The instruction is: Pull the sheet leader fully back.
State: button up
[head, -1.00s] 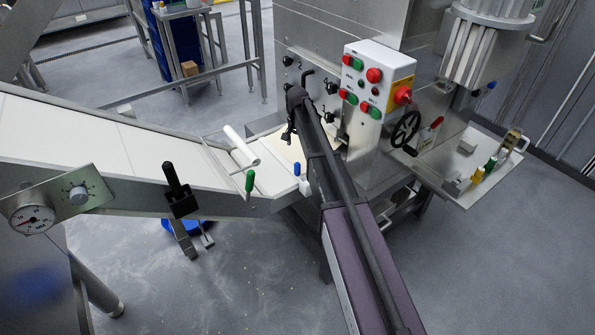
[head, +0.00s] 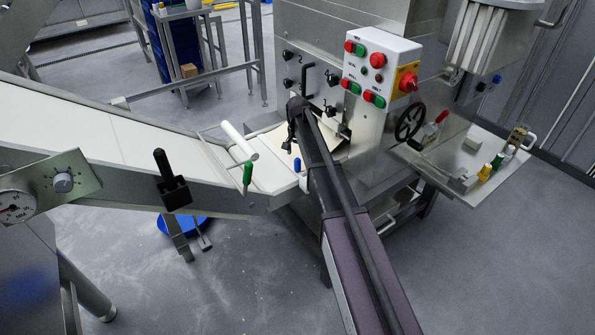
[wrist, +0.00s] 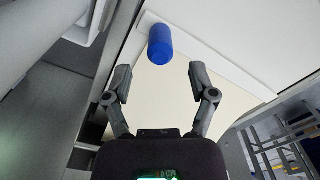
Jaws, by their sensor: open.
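The sheet leader shows in the wrist view as a white bar (wrist: 218,65) across the edge of a cream sheet (wrist: 165,98), with a blue cylindrical handle (wrist: 160,45) standing on the bar. In the head view the blue handle (head: 297,165) is at the end of the conveyor beside the machine, and part of the cream sheet (head: 268,133) shows behind my arm. My gripper (wrist: 159,76) is open and empty. Its two fingers are spread over the sheet, with the handle just ahead of the gap between them. In the head view my gripper (head: 292,136) is partly hidden by my arm.
A white roller (head: 238,142) and a green handle (head: 247,173) sit left of the blue handle on the conveyor (head: 95,140). The machine's control box (head: 382,66) and handwheel (head: 409,122) stand to the right. Open floor (head: 490,260) lies at the lower right.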

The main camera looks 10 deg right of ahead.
aim_at(297, 166)
jog(key=shift+f+b, duration=3.05)
jog(key=shift+f, duration=0.3)
jog(key=shift+a, duration=0.1)
grip_shut()
